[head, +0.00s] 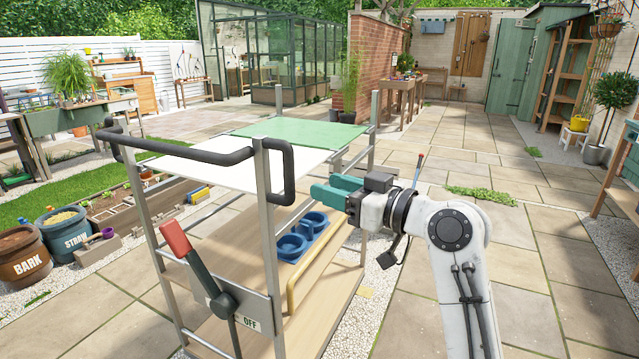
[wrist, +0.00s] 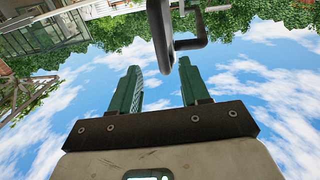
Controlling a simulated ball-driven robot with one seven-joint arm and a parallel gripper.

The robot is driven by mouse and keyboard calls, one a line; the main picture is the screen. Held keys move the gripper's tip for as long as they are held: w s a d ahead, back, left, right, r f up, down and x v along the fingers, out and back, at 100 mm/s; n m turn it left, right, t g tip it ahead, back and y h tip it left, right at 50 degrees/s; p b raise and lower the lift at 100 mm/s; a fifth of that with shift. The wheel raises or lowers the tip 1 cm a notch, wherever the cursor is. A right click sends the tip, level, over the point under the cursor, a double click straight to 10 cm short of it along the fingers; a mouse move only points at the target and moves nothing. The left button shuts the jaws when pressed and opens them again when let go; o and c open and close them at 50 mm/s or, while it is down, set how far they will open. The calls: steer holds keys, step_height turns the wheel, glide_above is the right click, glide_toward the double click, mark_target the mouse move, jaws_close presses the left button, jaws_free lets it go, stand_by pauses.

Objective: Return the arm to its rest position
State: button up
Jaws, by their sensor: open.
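My gripper (head: 322,192) has teal fingers and is held out at the right side of a metal-framed cart, near its upper shelf. My white arm rises from the bottom right in the head view and bends at the elbow. In the wrist view, my gripper (wrist: 160,80) shows two separated teal fingers with nothing between their tips. Sky fills most of that view, and a dark handle bar of the cart (wrist: 160,35) shows beyond the fingers.
The cart has a white and green top (head: 290,132), a black push handle (head: 190,155) and a red-tipped lever (head: 200,268) by an OFF label. Blue cup holders (head: 292,246) sit on its lower shelf. BARK (head: 22,258) and STRAW (head: 68,232) tubs stand left. Paving at right is open.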

steer(key=shift+d, duration=0.15)
steer(key=s+d+f+m+g+h, duration=0.1)
steer(key=s+d+f+m+h, duration=0.2)
steer(key=s+d+f, duration=0.65)
steer(key=s+d+f+m+g+h, duration=0.2)
steer(key=s+f+h, duration=0.25)
steer(key=f, duration=1.05)
steer(key=s+d+f+m+g+h, duration=0.1)
steer(key=s+d+f+m+h, duration=0.2)
steer(key=s+d+f, duration=0.65)
steer(key=s+d+f+m+g+h, duration=0.2)
steer(key=s+d+f, duration=0.15)
steer(key=s, duration=0.65)
steer(key=s+d+f+m+g+h, duration=0.1)
steer(key=s+d+f+g+h, duration=0.3)
steer(key=s, duration=0.7)
step_height(320, 180, up, 13)
steer(key=t+y+p, duration=0.1)
steer(key=p, duration=1.3)
steer(key=shift+s+a+r+m+p, duration=0.15)
steer(key=shift+s+a+m+p, duration=0.15)
steer(key=shift+p, duration=0.05)
